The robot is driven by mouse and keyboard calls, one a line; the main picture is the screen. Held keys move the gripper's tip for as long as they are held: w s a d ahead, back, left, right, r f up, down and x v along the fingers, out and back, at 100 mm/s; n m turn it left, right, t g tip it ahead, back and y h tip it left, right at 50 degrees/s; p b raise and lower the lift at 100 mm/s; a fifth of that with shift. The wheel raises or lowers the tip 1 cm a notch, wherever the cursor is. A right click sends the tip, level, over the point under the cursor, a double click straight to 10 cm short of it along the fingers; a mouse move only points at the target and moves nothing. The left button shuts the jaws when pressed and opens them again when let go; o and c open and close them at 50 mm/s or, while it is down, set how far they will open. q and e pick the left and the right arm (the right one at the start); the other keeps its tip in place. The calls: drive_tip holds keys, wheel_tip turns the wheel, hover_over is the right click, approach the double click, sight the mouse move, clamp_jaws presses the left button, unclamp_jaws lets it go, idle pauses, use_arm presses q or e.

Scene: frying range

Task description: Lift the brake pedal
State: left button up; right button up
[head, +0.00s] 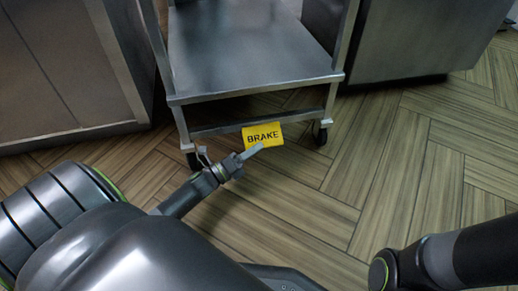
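The yellow brake pedal (263,136), lettered BRAKE, sits low at the front of a metal cart (250,60), by its lower crossbar. My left gripper (228,156) reaches in from the left, with its fingers spread apart. One finger lies at the lower left edge of the pedal, and the other is off to the left near the cart's leg. Whether the finger touches the pedal I cannot tell. Nothing shows between the fingers. My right arm enters at the lower right, but its gripper is out of view.
The cart stands on casters, one at the right front leg (320,133). Steel cabinets stand at left (60,70) and at upper right (410,40). The wood floor (400,170) is clear in front and to the right.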

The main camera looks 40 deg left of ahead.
use_arm(q)
drive_tip(key=shift+x, duration=1.05)
clamp_jaws()
